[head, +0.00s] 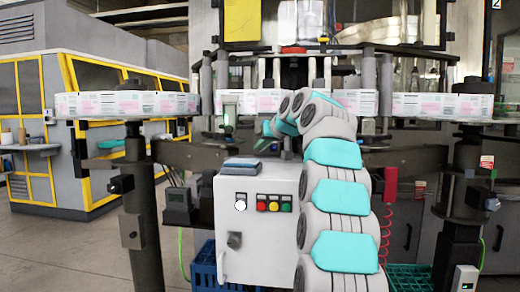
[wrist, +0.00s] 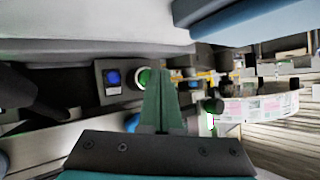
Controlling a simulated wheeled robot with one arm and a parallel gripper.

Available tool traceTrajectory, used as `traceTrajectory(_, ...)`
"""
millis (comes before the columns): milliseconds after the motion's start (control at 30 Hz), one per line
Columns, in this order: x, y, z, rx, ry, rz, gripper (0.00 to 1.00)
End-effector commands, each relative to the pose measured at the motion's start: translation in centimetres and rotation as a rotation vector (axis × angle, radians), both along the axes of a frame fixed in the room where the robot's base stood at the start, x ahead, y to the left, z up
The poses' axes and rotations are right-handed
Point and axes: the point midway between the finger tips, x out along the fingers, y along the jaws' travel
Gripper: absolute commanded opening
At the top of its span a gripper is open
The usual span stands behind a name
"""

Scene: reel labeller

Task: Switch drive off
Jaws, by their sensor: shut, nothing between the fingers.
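My gripper (wrist: 162,75) is shut and empty in the wrist view, its green fingers together. No label for the drive is readable. In the head view my arm bends over a white control box (head: 255,240), and the gripper's tips are not clearly visible there. The box carries a white button (head: 241,205), red, yellow and green buttons (head: 274,205), and a grey rotary knob (head: 234,240).
A blue-grey object (head: 242,166) lies on the control box. A dark post (head: 140,210) stands left, and blue (head: 205,268) and green crates (head: 410,277) are low down. Open floor lies left.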

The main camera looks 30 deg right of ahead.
Motion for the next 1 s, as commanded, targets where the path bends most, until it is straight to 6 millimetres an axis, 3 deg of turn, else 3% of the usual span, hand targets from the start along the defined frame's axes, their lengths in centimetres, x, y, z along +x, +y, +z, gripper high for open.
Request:
traceTrajectory(267, -0.4, 0.3, -0.1, 0.0, 0.0, 0.001, 0.0)
traceTrajectory(1000, -5.0, 3.4, -0.1, 0.0, 0.003, 0.001, 0.0)
